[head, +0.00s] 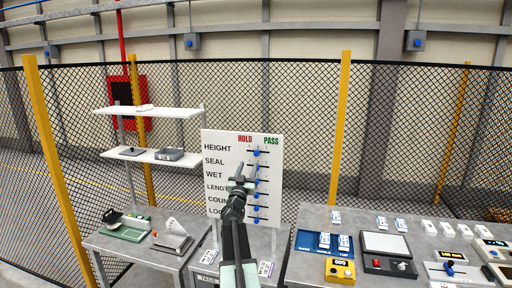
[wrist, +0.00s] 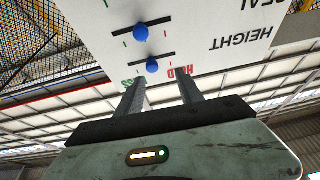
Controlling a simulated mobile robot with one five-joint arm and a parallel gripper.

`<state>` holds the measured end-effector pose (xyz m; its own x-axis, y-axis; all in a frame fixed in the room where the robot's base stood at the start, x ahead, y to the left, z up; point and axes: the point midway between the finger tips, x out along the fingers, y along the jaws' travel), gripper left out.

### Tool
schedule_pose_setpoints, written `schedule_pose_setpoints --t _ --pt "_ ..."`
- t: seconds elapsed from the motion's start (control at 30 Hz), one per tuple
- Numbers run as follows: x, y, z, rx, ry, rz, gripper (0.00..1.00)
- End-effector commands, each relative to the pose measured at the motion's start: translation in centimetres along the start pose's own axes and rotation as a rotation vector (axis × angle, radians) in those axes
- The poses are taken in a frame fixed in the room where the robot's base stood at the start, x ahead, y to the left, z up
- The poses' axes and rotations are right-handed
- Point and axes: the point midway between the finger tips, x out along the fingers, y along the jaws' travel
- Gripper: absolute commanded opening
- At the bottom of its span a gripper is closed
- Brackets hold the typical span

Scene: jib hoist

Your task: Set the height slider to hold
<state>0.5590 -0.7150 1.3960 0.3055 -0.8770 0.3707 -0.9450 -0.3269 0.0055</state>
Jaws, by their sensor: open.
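A white board (head: 212,170) stands upright behind the tables, with labelled rows of blue slider knobs. The height slider (head: 257,153) is the top row, its blue knob near the middle of a short dark slot. HOLD is printed above the left end and PASS above the right. My gripper (head: 241,177) is open and empty in front of the board, lower and left of the height knob. In the wrist view the board appears upside down; the height knob (wrist: 152,66) shows beyond and between my two fingertips (wrist: 161,76), with HOLD toward the right finger.
The seal knob (wrist: 141,33) is close beside the height knob. My arm hides part of the lower rows. A left table (head: 140,241) and a right table (head: 310,217) carry devices. White shelves (head: 150,112) stand left of the board; a mesh fence is behind.

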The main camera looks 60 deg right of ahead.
Motion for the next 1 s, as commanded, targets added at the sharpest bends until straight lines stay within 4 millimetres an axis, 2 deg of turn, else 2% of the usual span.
schedule_pose_setpoints --t 0.03,0.1,0.27,0.37,0.6,0.7,0.97,1.0 --pt "0.4 0.8 -0.3 -0.005 0.010 0.020 0.44" --pt "0.4 1.3 -0.4 -0.007 0.015 0.032 0.44" --pt "1.0 1.2 -0.4 -0.006 0.015 0.031 0.44" --pt "2.2 1.2 -0.5 -0.006 0.014 0.031 0.44" --pt "6.8 1.1 -0.6 -0.006 0.013 0.029 0.44" --pt "8.0 1.2 -0.5 -0.005 0.013 0.028 0.44" --pt "8.1 1.2 -0.4 -0.004 0.013 0.027 0.44" --pt "8.1 1.2 -0.4 -0.004 0.013 0.027 0.35"
